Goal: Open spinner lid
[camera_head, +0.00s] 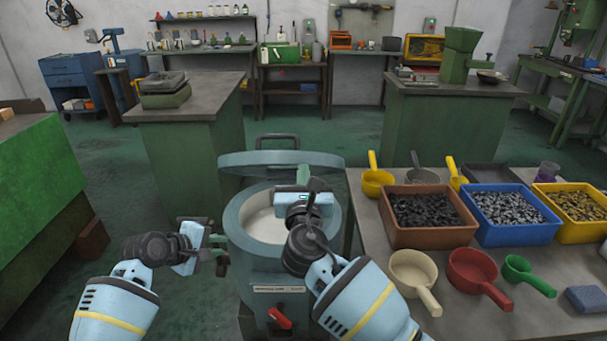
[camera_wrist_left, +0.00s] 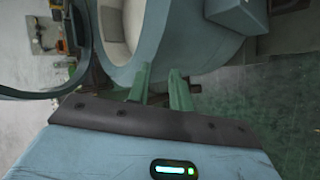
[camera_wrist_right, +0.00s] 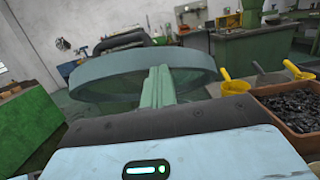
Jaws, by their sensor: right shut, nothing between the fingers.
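The spinner (camera_head: 243,245) is a blue-grey drum with a pale, open interior (camera_head: 266,228). Its round lid (camera_head: 250,160) is raised above the back of the drum, with a dark handle (camera_head: 277,137) behind it. The lid also shows in the right wrist view (camera_wrist_right: 100,75). My right gripper (camera_head: 314,184) is above the drum opening, in front of the lid; its green fingers (camera_wrist_right: 158,82) are together and empty. Whether they touch the lid is unclear. My left gripper (camera_head: 221,251) is beside the drum's left side, its fingers (camera_wrist_left: 160,85) apart and empty.
At right, a table (camera_head: 540,325) carries a brown bin (camera_head: 430,236), a blue bin (camera_head: 515,235), a yellow bin (camera_head: 571,233) and several scoops. A red lever (camera_head: 280,317) is on the drum's front. A green block (camera_head: 40,190) stands at left.

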